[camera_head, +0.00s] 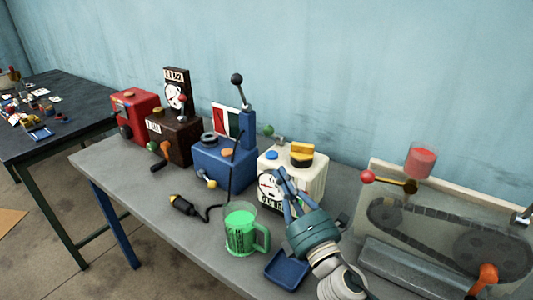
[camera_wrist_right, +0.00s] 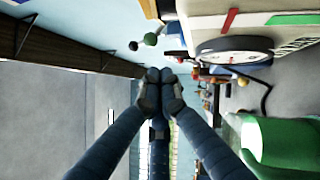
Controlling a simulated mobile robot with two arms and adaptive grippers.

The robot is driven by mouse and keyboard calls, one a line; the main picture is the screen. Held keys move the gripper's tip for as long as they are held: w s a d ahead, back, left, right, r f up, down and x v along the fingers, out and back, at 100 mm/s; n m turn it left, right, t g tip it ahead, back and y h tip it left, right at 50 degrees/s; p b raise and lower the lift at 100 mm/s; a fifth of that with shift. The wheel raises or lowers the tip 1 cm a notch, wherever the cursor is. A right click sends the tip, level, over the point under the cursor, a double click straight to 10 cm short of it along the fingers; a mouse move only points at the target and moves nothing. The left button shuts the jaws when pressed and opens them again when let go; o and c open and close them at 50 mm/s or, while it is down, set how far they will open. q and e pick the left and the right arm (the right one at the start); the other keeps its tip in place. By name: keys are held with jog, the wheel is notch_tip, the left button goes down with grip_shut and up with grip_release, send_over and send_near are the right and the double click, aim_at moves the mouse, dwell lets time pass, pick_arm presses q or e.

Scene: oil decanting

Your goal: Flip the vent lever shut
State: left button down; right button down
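My right gripper (camera_head: 280,178) is in front of the white machine (camera_head: 307,177), over part of its dial (camera_head: 267,184). In the right wrist view its fingers (camera_wrist_right: 158,88) meet at the tips with nothing visible between them. A small lever with a green ball (camera_head: 268,130) stands at the back left top of the white machine. It looks like the vent lever, but I cannot be sure. In the right wrist view a green ball (camera_wrist_right: 150,39) shows beyond the fingertips, apart from them. My left gripper is not in view.
A clear mug of green liquid (camera_head: 240,232) and a blue tray (camera_head: 287,268) stand near the front edge. A blue machine (camera_head: 222,167) with a tall black-knobbed lever (camera_head: 237,79) is to the left. A belt machine (camera_head: 440,225) stands at the right. Bare tabletop (camera_head: 140,205) lies front left.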

aim_at(273, 132)
jog(key=p+x, duration=0.1)
jog(key=x, duration=0.9)
jog(key=shift+p, duration=0.3)
